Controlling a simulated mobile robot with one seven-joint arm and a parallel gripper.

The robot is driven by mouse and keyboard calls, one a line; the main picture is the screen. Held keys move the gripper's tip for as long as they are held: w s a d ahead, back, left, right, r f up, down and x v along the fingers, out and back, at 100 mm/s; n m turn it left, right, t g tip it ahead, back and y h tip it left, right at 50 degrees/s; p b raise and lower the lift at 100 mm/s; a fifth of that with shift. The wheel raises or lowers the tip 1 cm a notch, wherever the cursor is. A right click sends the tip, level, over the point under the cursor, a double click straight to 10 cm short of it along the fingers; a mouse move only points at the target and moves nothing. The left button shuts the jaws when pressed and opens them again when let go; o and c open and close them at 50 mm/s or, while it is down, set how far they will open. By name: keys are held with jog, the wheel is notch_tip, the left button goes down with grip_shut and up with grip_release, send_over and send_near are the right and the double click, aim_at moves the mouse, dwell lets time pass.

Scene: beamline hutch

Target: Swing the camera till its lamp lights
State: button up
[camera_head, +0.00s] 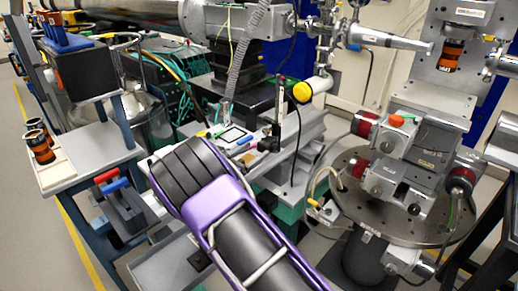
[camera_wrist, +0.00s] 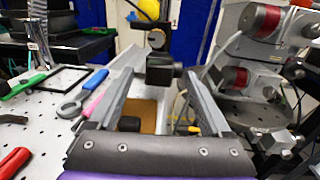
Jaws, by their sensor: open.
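In the head view a small black body (camera_head: 268,143) at the foot of a thin upright post looks like the same camera. My gripper (camera_wrist: 157,80) is open, with one finger on each side of the camera in the picture; I cannot tell whether either touches it. In the head view my purple and black arm hides the gripper's fingers. I cannot make out a lit lamp in either view.
Tools with blue (camera_wrist: 97,78), green and red (camera_wrist: 14,160) handles lie on the perforated board left of my gripper. A black frame (camera_wrist: 62,80) lies behind them. A metal stage assembly (camera_head: 410,150) stands right on a round plate.

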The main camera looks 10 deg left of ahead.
aim_at(261, 146)
jog(key=shift+x, duration=1.6)
grip_shut()
